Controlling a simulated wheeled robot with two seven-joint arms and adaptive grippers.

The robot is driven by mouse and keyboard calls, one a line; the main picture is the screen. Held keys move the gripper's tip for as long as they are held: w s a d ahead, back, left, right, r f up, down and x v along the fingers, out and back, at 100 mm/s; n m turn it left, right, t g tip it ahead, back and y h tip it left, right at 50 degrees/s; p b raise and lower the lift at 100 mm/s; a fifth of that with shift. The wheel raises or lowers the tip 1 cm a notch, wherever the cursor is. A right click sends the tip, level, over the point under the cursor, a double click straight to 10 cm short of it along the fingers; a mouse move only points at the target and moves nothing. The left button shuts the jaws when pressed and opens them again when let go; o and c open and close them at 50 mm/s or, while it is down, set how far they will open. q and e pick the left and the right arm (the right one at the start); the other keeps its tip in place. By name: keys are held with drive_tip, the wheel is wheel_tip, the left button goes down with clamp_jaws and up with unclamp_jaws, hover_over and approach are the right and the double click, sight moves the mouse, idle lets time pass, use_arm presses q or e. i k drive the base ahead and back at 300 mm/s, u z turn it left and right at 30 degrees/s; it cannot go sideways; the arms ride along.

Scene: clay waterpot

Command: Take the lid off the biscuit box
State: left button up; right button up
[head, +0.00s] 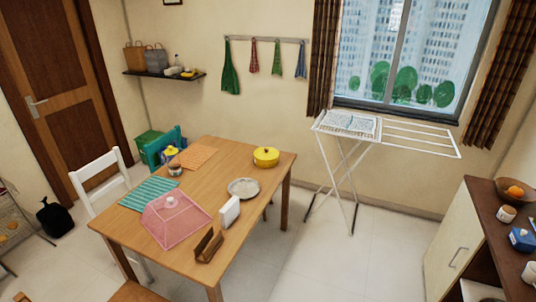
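No thing in the head view is clearly marked as the biscuit box. A round yellow lidded container (266,157) stands shut at the far right corner of the wooden table. A small blue box (521,239) sits on the brown sideboard at the far right; its details are too small to tell. A small brown jar (176,170) stands near the table's far left side. I cannot tell which of these is the biscuit box. Neither of my grippers can be made out.
The wooden table (232,150) also holds a pink mesh food cover (175,222), a plate (243,188), a white holder (229,211) and a brown rack (208,246). A white chair (98,176) stands left; a drying rack (352,160) stands right. Floor (330,260) between table and sideboard (480,225) is clear.

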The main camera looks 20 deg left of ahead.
sight(266, 153)
drive_tip(key=i, duration=1.65)
drive_tip(key=u, duration=0.05)
